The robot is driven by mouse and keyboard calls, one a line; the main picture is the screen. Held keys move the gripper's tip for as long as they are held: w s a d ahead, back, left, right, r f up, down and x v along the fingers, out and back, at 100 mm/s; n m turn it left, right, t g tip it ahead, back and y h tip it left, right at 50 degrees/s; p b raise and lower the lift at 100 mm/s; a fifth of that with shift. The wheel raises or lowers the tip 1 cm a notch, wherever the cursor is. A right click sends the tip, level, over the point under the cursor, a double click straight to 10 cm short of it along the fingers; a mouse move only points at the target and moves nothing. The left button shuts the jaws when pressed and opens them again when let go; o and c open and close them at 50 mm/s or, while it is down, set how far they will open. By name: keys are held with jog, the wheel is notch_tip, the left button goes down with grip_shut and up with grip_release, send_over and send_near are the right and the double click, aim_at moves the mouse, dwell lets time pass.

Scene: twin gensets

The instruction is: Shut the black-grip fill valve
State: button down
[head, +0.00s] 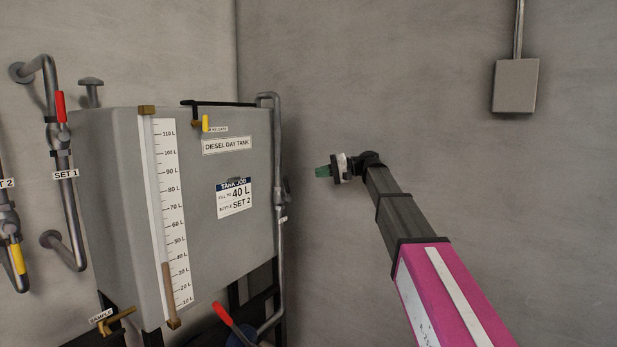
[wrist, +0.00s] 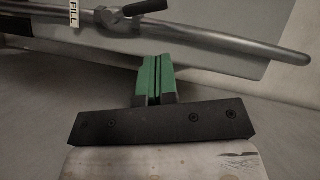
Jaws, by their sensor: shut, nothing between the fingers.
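The fill valve shows at the top of the wrist view, its black grip (wrist: 145,7) reaching right from the grey valve body (wrist: 108,18). The grip lies at a shallow angle to the pipe (wrist: 215,43), and its far end looks cut off by the frame edge. A FILL label (wrist: 73,15) is beside it.
The grey day tank (head: 205,220) has a sight gauge (head: 168,210) with brown liquid just below 40 L. A notice (head: 235,198) reads fill to 40 L, SET 2. Red (head: 222,313) and yellow (head: 205,123) handles are nearby.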

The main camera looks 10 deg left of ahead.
aim_at(287, 189)
jog(key=x, duration=0.9)
jog(key=shift+s+a+r, duration=0.25)
jog(key=shift+s+a, duration=0.05)
jog(key=shift+a, duration=0.15)
jog(key=shift+s+n, duration=0.1)
jog(key=shift+n, duration=0.2)
